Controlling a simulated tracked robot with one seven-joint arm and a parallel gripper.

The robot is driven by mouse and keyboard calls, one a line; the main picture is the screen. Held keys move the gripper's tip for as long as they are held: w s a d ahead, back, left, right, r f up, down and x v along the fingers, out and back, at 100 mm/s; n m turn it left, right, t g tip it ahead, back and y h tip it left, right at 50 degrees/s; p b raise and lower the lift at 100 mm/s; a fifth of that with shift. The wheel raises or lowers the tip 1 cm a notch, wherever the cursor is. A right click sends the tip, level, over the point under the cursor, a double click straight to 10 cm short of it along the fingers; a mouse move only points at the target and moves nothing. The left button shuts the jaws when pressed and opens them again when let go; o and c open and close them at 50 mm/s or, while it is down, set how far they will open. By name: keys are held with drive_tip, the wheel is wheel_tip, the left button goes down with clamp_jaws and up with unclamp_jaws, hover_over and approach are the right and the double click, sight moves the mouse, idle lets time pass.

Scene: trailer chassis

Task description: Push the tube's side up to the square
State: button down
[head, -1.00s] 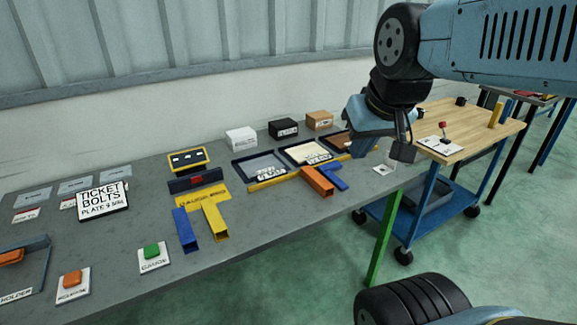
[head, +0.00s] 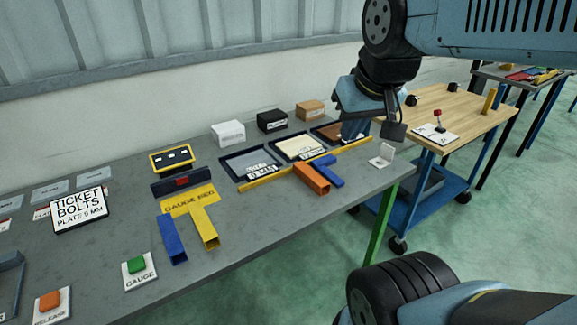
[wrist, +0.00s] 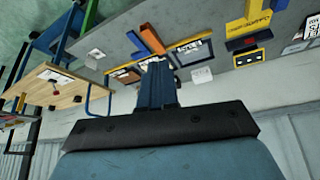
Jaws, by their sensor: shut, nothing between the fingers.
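Several square-section tubes lie on the grey bench. A yellow tube (head: 205,228) lies with one end on the yellow gauge bed plate (head: 178,203); a blue tube (head: 172,240) lies to its left, at an angle to it. An orange tube (head: 311,178) and a second blue tube (head: 329,171) lie side by side in front of the trays. A dark blue bar with a red patch (head: 180,182) stands behind the gauge bed; I cannot tell whether it is the square. My gripper (head: 352,131) is shut and empty over the right-hand trays; its fingers also show in the wrist view (wrist: 156,64).
A long yellow strip (head: 262,181) runs in front of three trays (head: 226,167). White, black and brown boxes (head: 272,121) stand behind. Green (head: 137,265) and orange buttons are at the front left. A wooden-topped cart (head: 465,117) stands right of the bench.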

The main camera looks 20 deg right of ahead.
drive_tip(key=w+a+f+n+g+h, duration=0.1)
drive_tip(key=w+f+n+g+h, duration=0.15)
drive_tip(key=w+f+n, duration=0.45)
drive_tip(key=w+a+f+n+g+h, duration=0.2)
drive_tip(key=w+f+n+h, duration=0.15)
drive_tip(key=w, duration=0.65)
drive_tip(key=n+t+h, duration=0.2)
drive_tip(key=n+h, duration=0.1)
drive_tip(key=n, duration=0.8)
approach(303, 175)
drive_tip(key=s+a+r, duration=0.2)
drive_tip(key=a, duration=0.4)
drive_tip(key=x, duration=0.8)
drive_tip(key=shift+w+d, duration=0.1)
drive_tip(key=d, duration=0.2)
drive_tip(key=w+d, duration=0.1)
drive_tip(key=shift+f, duration=0.25)
drive_tip(key=shift+w+d, duration=0.2)
drive_tip(key=shift+d, duration=0.45)
